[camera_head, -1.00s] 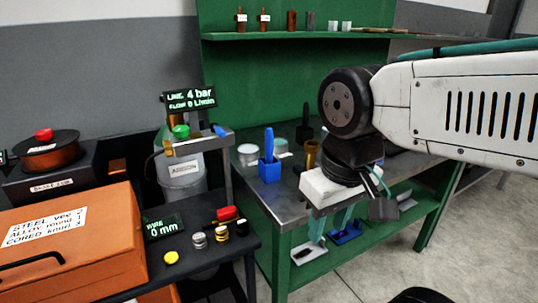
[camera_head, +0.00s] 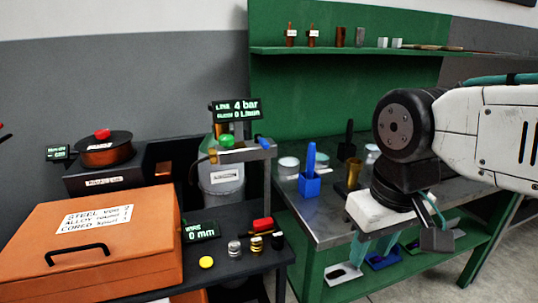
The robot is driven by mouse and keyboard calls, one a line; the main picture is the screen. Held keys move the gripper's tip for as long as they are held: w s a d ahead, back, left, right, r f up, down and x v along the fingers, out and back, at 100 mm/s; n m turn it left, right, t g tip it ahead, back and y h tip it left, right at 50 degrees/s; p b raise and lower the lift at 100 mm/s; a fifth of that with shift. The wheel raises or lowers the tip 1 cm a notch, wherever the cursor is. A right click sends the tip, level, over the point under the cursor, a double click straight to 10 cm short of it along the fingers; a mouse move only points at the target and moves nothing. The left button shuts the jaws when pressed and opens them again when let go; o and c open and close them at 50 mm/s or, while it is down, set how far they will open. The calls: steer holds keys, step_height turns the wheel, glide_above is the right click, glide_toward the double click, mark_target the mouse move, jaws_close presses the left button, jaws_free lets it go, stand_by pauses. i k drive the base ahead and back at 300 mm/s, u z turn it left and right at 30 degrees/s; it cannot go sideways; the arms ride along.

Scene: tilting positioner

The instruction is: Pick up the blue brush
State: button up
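The blue brush (camera_head: 311,156) stands upright, handle up, in a small blue holder (camera_head: 310,186) on the green workbench's metal top (camera_head: 322,222). Its lower end is hidden inside the holder. My gripper (camera_head: 371,254) hangs from its white body in front of the bench's edge, to the right of the brush and lower in the picture. Its two teal fingers point down and look apart, with nothing seen between them. The brush and gripper are clearly apart.
A dark brush (camera_head: 346,140), a brass-coloured cup (camera_head: 354,172) and tins (camera_head: 288,166) stand near the holder. A gas stand with a display (camera_head: 236,110) rises to the left. An orange case (camera_head: 100,245) fills the lower left. Trays (camera_head: 343,273) lie on the lower shelf.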

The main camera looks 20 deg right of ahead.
mark_target(311, 156)
steer(key=u, duration=0.45)
steer(key=k, duration=1.1)
steer(key=z, duration=0.75)
steer(key=i, duration=1.8)
steer(key=u, duration=0.3)
